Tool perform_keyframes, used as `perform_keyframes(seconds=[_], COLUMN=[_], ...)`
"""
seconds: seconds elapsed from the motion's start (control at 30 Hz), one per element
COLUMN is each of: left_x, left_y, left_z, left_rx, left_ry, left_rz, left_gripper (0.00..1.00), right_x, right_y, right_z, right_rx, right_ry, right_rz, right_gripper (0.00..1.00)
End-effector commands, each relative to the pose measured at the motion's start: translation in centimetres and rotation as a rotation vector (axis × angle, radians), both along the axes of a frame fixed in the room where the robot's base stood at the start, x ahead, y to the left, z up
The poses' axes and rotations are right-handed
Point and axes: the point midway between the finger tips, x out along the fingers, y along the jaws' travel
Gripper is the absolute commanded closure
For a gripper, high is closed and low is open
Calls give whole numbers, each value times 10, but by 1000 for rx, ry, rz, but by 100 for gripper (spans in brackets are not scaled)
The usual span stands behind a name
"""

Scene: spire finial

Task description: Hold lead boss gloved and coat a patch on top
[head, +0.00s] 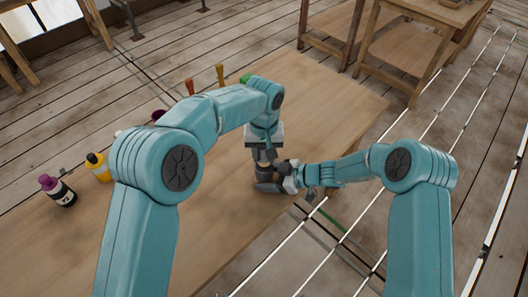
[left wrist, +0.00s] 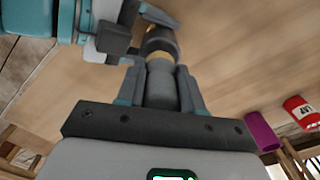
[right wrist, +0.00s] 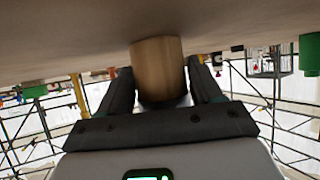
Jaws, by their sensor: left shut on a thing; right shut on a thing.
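My left gripper (head: 264,152) points down over the table. In the left wrist view its fingers are shut on a grey round-bodied piece (left wrist: 160,90) with a tan band and a dark end. My right gripper (head: 288,180) comes in low from the right, close beside the dark end. In the right wrist view its fingers are shut on a tan-brown, blunt-ended piece (right wrist: 158,66). A dark grey form (head: 268,187) shows below the left gripper, partly hidden by the right one. I cannot tell for sure which piece is the lead boss, nor see any coated patch.
On the wooden table (head: 340,100) stand a purple-capped bottle (head: 60,192) and a yellow bottle (head: 98,168) at the left. Red-handled (head: 189,87) and yellow-handled (head: 220,75) tools stand at the back. The table's right part is clear. Wooden benches (head: 415,45) stand beyond it.

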Motion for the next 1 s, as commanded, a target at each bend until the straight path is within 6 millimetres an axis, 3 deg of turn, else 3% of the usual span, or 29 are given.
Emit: perform_keyframes(seconds=[1.0], left_x=[0], left_y=[0], left_z=[-11], left_rx=[1], left_ry=[1], left_rz=[0], left_gripper=[94], right_x=[0], right_y=[0], right_z=[-1], right_rx=[-2], right_ry=[1], right_rz=[0], right_gripper=[52])
